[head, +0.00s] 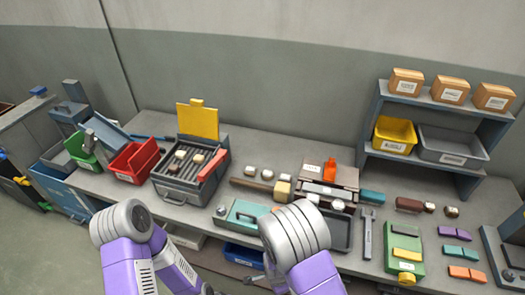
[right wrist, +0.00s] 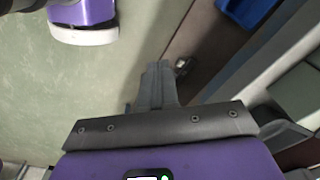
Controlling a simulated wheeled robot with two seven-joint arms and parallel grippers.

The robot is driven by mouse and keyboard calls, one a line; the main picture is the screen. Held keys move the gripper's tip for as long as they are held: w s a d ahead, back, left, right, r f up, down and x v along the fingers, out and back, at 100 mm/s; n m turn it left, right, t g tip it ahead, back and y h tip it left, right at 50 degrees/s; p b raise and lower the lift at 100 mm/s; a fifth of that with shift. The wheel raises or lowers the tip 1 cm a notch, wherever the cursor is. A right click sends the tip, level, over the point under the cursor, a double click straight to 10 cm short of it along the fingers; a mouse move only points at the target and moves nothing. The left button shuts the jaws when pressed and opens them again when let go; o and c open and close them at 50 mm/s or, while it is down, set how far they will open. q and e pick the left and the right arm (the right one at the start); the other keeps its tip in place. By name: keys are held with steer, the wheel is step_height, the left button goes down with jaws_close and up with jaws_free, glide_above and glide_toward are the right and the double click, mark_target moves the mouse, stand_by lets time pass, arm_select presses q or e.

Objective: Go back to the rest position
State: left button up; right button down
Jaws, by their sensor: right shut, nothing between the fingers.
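My right gripper (right wrist: 156,82) shows in the right wrist view with its fingers together and nothing between them. It hangs over bare floor near the bench's front edge, apart from any object. In the head view both purple and grey arms are folded low at the front of the bench. My left arm is at lower left, and a small dark part at its end reaches the bottom edge. The left fingers cannot be made out. The right arm's thick grey joint hides part of the bench front.
The workbench (head: 350,262) holds a grey heater box with a yellow lid (head: 198,121), a red bin (head: 135,160), a teal case (head: 240,214), a hammer and a green box (head: 404,250). A shelf (head: 425,162) stands at right. A blue bin (head: 243,254) sits below.

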steer(key=s+d+f+n+y+b, duration=0.3)
steer(key=s+f+n, duration=0.4)
steer(key=n, duration=0.4)
steer(key=shift+s+d+f+y, duration=0.25)
steer(key=shift+s+d+y, duration=0.1)
steer(key=shift+d+y, duration=0.55)
stand_by(0.9)
